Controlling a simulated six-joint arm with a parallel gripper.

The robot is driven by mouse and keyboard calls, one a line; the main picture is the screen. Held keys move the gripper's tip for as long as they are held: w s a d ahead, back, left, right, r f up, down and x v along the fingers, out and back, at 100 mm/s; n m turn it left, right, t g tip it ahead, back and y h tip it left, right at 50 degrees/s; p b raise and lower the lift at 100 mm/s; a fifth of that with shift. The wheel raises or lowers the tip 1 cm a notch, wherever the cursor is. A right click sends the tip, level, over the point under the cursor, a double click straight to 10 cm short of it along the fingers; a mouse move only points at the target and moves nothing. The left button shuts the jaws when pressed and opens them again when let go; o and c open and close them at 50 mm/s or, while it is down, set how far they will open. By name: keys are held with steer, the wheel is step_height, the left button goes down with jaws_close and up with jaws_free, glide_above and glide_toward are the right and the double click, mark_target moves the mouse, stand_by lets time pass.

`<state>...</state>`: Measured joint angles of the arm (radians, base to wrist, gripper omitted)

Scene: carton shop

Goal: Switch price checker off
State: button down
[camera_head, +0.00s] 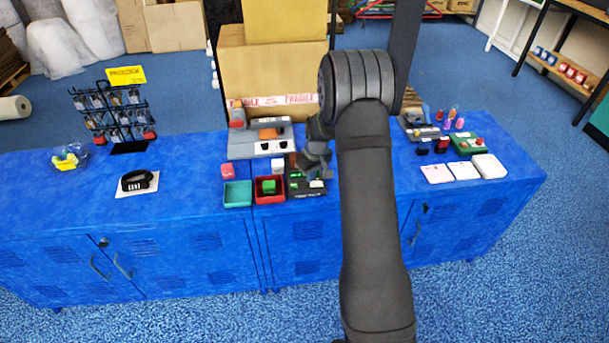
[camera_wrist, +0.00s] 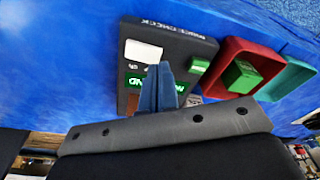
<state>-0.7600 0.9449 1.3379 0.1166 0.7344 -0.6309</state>
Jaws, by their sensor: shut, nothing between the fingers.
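The price checker (camera_wrist: 178,43) is a dark flat unit with "PRICE CHECK" lettering in the wrist view. It has a white panel, a green block at one edge, and green strips with white lettering, partly hidden by my fingers. In the head view the price checker (camera_head: 302,190) lies on the blue cabinet top, right of the red tray, partly under my wrist. My gripper (camera_wrist: 159,68) is shut and empty, its fingertips over the middle of the unit. I cannot tell whether they touch it. My gripper also shows in the head view (camera_head: 318,168). The switch's position cannot be made out.
A red tray (camera_wrist: 222,82) with a green block (camera_wrist: 243,76) stands beside the checker, then a teal tray (camera_wrist: 290,78). A grey machine (camera_head: 240,148) stands behind. White pads (camera_head: 489,166) lie right, a black band (camera_head: 137,181) left. The cabinet (camera_head: 75,210) top has free room at left.

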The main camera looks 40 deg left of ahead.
steer(key=shift+f, duration=0.8)
steer(key=shift+r, duration=3.55)
steer(key=shift+f, duration=0.1)
step_height(320, 180, down, 7)
steer(key=shift+r, duration=0.2)
